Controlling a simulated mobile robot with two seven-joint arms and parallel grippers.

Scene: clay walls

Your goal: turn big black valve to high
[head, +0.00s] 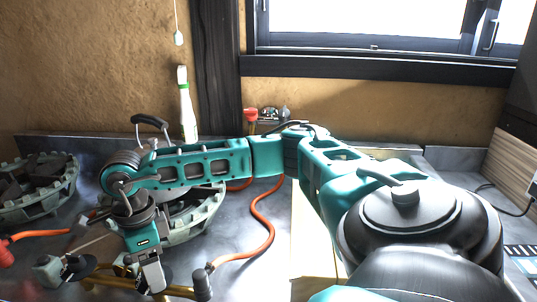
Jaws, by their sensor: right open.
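My right gripper (152,278) hangs down at the lower left of the head view, at the end of my teal arm that reaches in from the right. It is open, with nothing seen between its fingers. Below it runs a brass pipe (105,280). A dark round knob (80,268), perhaps the big black valve, sits on this pipe just left of the gripper. The gripper and wrist partly hide this area, so I cannot tell the knob's setting or whether the gripper touches it. My left gripper is not in view.
Grey-green burner rings (38,190) stand on the metal counter, one partly behind my forearm. An orange hose (262,225) curves across the counter from the pipe. A white-green bottle (187,110) stands at the back wall. A red-handled fitting (250,114) is behind my elbow.

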